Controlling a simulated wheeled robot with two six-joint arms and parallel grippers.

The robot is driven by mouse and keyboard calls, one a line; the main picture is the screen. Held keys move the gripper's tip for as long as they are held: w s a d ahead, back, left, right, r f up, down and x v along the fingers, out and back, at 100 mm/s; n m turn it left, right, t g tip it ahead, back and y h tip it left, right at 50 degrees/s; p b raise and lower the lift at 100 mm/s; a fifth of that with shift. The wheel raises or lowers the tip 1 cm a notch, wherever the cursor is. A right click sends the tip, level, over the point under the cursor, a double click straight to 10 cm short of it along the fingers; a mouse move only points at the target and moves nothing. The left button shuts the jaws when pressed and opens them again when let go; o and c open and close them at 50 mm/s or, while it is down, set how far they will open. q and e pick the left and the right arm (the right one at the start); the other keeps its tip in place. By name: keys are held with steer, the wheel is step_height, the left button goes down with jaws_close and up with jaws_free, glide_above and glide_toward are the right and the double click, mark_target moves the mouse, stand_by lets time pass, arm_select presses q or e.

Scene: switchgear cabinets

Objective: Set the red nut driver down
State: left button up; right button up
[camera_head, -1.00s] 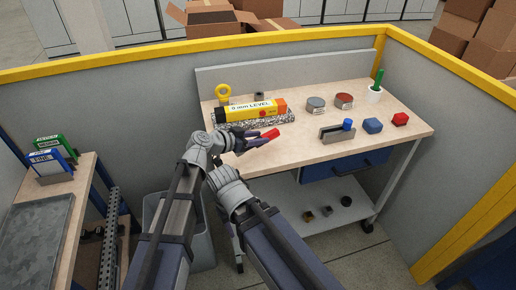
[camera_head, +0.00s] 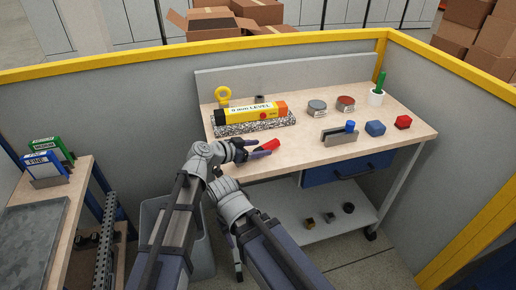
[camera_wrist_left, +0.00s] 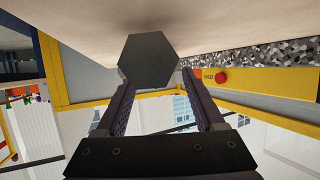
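The red nut driver (camera_head: 269,146) is low at the near left part of the workbench top, below the level. My left gripper (camera_head: 256,149) has a finger on each side of it and appears shut on it. In the left wrist view, the dark hexagonal end (camera_wrist_left: 148,60) of the driver fills the space between the two fingertips, close against the pale bench top. I cannot tell whether it touches the bench. My right gripper (camera_head: 238,272) hangs low in front of the bench, mostly hidden by its arm; its fingers are unclear.
The bench top (camera_head: 300,155) between is bare.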

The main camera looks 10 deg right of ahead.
arm_select(q)
steer(key=shift+a+r, duration=0.1)
steer(key=shift+r, duration=0.15)
steer(key=p+v, duration=0.4)
steer(key=v, duration=0.6)
steer(key=shift+s+a, duration=0.2)
steer(key=shift+s, duration=0.05)
steer(key=shift+s+a+r+p, duration=0.2)
steer(key=shift+a+p, duration=0.2)
steer(key=shift+a, duration=0.15)
steer(key=shift+f, duration=0.1)
